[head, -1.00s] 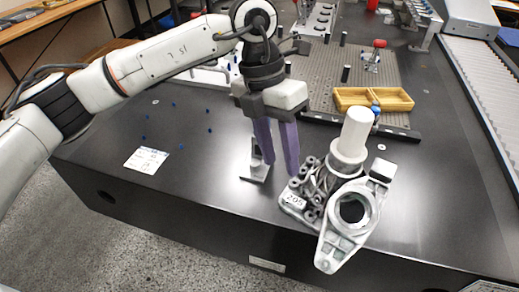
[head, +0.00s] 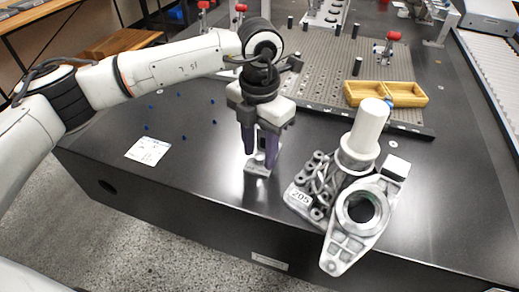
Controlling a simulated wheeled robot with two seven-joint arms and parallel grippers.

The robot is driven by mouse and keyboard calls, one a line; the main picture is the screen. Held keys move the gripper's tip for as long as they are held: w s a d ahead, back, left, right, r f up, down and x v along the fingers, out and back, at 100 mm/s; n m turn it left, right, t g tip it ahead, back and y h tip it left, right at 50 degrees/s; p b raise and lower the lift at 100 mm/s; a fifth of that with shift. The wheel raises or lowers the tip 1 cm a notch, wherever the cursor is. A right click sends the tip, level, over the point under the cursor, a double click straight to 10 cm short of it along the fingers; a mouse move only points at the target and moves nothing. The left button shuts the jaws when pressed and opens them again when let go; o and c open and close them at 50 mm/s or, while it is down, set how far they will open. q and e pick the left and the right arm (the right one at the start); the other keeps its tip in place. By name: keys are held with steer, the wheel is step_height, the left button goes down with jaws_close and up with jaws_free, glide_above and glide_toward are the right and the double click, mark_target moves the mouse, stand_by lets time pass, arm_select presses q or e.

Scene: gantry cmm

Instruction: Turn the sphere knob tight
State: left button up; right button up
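My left gripper (head: 260,158) points down with its two purple fingers apart. It is over a small metal stand (head: 258,171) on the black table, and the fingers come down on either side of the stand's upper part. That upper part is mostly hidden behind the fingers, so I cannot make out a sphere knob there or tell whether the fingers touch it. The flat foot of the stand shows below the fingertips. My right gripper is not in view.
A grey casting (head: 356,215) with a white cylinder (head: 366,130) stands right of the gripper. Behind are a perforated plate (head: 330,75), a yellow tray (head: 385,94) and a red-topped fixture (head: 391,42). A paper label (head: 148,151) lies left on mostly clear table.

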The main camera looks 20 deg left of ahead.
arm_select(q)
jaws_close()
stand_by(0.3)
